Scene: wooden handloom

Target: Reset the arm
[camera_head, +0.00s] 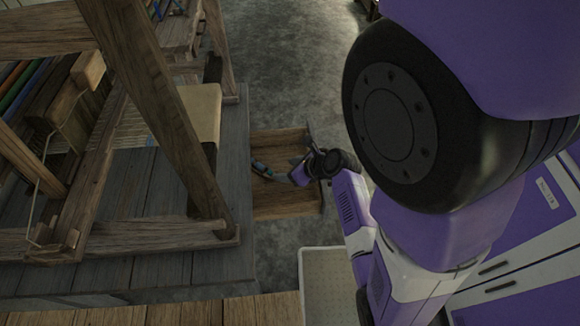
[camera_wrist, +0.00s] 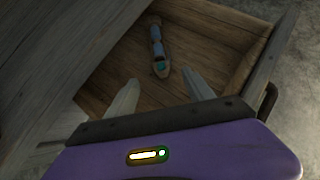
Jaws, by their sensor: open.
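My gripper (camera_wrist: 162,95) is open, with its two pale fingers spread apart and nothing between them. In the wrist view the fingers point into an open wooden drawer (camera_wrist: 205,45). A small boat-shaped thing with a blue body and a teal spot, perhaps a shuttle (camera_wrist: 158,50), lies on the drawer floor just beyond the fingertips, apart from them. In the head view my gripper (camera_head: 290,176) is over the drawer (camera_head: 285,205), beside the shuttle (camera_head: 262,168). My arm covers part of the right side of that view.
The wooden handloom (camera_head: 150,100) stands at the left on a grey plank platform (camera_head: 200,265). A pale tray (camera_head: 322,285) is on the floor below the drawer. White and purple cabinets (camera_head: 520,270) are at the lower right. Bare concrete floor (camera_head: 290,60) lies beyond the drawer.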

